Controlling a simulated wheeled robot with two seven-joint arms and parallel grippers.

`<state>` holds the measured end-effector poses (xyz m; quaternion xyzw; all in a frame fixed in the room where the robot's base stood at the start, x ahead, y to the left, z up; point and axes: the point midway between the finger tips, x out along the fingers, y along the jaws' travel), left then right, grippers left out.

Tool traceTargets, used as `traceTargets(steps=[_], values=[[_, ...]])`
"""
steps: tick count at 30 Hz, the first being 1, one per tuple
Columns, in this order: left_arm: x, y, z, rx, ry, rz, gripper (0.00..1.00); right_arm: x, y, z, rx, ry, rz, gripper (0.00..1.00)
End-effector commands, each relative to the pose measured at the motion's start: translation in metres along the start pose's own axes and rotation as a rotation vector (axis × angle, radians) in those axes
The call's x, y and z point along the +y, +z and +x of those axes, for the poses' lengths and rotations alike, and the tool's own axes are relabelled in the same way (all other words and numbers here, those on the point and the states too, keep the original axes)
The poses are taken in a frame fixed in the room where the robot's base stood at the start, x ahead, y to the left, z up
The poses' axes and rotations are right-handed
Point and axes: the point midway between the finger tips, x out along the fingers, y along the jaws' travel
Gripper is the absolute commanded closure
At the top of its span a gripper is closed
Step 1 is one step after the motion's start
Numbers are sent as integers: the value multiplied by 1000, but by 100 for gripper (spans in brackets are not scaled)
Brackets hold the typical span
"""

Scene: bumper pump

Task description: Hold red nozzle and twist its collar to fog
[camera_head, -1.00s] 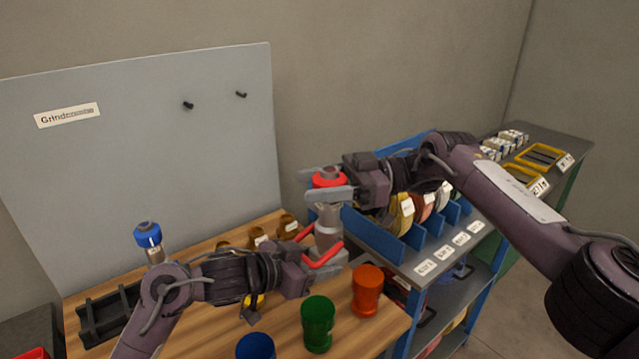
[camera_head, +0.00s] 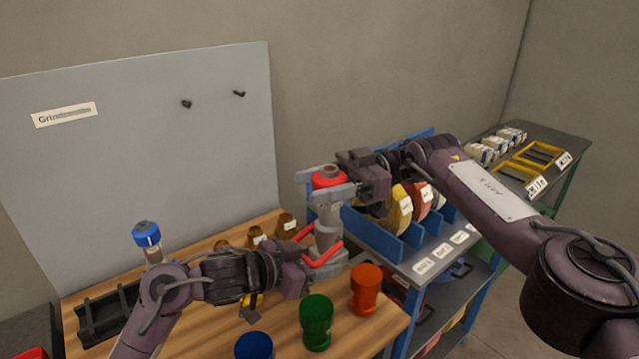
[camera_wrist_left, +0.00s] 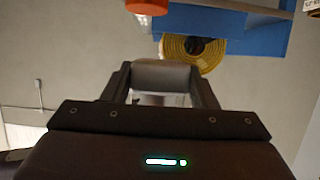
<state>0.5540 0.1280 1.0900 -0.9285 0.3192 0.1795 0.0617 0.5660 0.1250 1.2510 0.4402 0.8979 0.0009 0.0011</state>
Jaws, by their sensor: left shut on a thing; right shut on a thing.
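The red nozzle stands roughly upright above the front part of the bench, with a grey body (camera_head: 328,222), a red collar (camera_head: 328,176) at its top and red bars lower down. My left gripper (camera_head: 325,252) comes in from the left and is shut on the lower part of the nozzle. My right gripper (camera_head: 308,185) comes from the right and is shut on the red collar, with a finger on either side. In the left wrist view, a grey part (camera_wrist_left: 160,75) shows between the left fingers. The collar's setting marks cannot be read.
Green (camera_head: 317,322), orange (camera_head: 366,290) and blue (camera_head: 255,346) pieces stand at the bench's front. A blue-topped nozzle (camera_head: 147,236) stands left, near a dark rack (camera_head: 105,312). A blue divider rack (camera_head: 385,236) of hose coils is close behind my right gripper.

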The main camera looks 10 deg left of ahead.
Motion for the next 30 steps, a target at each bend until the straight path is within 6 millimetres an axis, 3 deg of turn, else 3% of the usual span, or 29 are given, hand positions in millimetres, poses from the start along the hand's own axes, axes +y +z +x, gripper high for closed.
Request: traceTargets(steps=[1,6,17,30], values=[[2,-4,-1,9,5,9,92,1,1,-1,-3,6,-1,49],[1,-4,-1,8,2,6,92,0,1,-1,-1,4,0,28],[-1,-3,-1,6,-2,1,92,0,-6,-1,0,2,0,28],[-1,-2,-1,6,-2,0,92,1,-79,-1,0,4,-2,28]])
